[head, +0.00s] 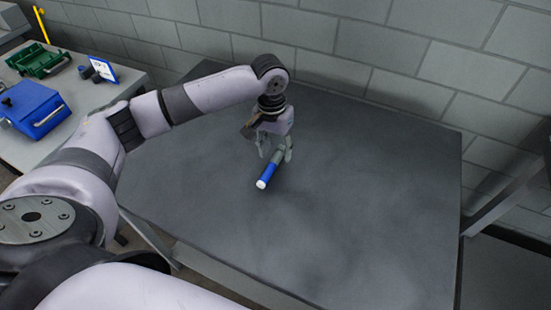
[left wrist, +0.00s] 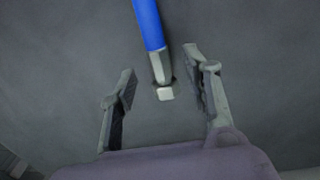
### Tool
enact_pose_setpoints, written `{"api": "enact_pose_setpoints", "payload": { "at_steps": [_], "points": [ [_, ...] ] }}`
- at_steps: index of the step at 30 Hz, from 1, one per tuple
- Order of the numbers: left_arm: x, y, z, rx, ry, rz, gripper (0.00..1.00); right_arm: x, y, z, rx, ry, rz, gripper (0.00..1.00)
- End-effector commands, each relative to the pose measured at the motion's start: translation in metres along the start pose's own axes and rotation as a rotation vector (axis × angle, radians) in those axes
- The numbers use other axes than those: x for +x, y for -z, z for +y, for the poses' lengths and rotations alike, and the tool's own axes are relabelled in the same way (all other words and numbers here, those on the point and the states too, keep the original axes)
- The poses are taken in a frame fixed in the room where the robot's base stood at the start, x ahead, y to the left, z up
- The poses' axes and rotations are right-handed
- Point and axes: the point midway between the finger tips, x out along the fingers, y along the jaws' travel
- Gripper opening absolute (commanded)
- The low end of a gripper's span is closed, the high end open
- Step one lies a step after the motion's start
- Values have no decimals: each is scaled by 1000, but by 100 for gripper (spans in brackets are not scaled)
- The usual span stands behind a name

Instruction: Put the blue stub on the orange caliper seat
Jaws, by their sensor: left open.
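The blue stub (head: 267,174) lies on the grey table, with a white near end and a grey far part. In the left wrist view its blue body (left wrist: 149,24) comes in from the top edge, and its grey part ends in a pale tip between the fingers. My left gripper (head: 276,154) is open over the grey part, one finger on each side; the fingers also show in the left wrist view (left wrist: 160,72). I cannot tell whether either finger touches the stub. No orange caliper seat shows. My right gripper is out of view.
The grey table (head: 370,215) is otherwise bare, with free room around the stub. A block wall (head: 420,50) stands behind it. At left, a pale bench (head: 75,88) holds a blue box (head: 36,108), a green tray (head: 45,62) and a small blue-and-white sign (head: 103,68).

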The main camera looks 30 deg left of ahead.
Motion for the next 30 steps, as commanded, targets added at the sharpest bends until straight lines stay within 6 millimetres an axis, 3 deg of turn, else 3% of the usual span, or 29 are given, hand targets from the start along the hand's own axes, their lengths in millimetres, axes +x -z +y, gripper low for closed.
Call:
{"api": "enact_pose_setpoints", "payload": {
  "at_steps": [6,13,30],
  "points": [
    [22,0,0,0,1,0,44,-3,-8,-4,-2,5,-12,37],
    [23,0,0,0,0,1,44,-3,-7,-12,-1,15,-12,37],
    [23,0,0,0,1,1,6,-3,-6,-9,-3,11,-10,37]
  ]
}}
